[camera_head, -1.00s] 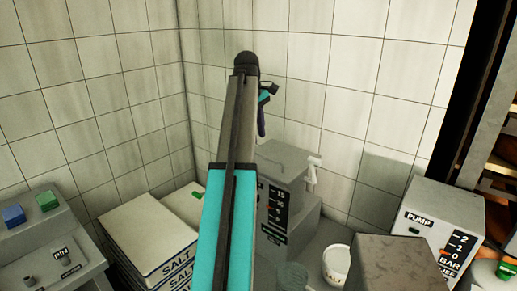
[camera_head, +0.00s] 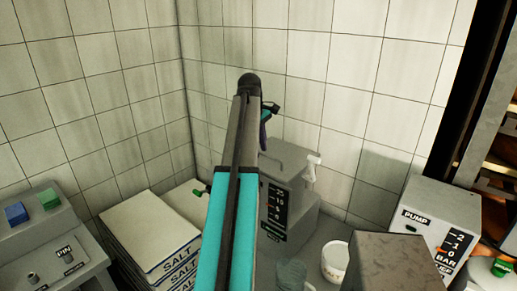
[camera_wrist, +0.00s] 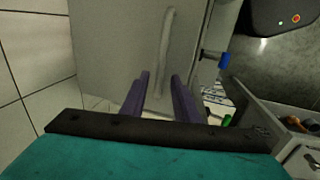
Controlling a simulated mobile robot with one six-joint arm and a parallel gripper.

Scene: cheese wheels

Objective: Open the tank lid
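The tank (camera_head: 290,212) is a grey box with a black level gauge on its front, standing against the tiled wall. Its flat grey lid (camera_head: 283,160) looks shut, and a white handle-like piece (camera_head: 313,163) stands at its right side. My gripper (camera_head: 264,135) is at the tank's back left, mostly hidden behind my arm.
Stacked salt boxes (camera_head: 150,235) stand left of the tank, beside a button console (camera_head: 45,250). A white cup (camera_head: 335,262) stands right of the tank's front. A pump box (camera_head: 440,215) is at the right. A blue-ended fitting (camera_wrist: 222,59) shows in the wrist view.

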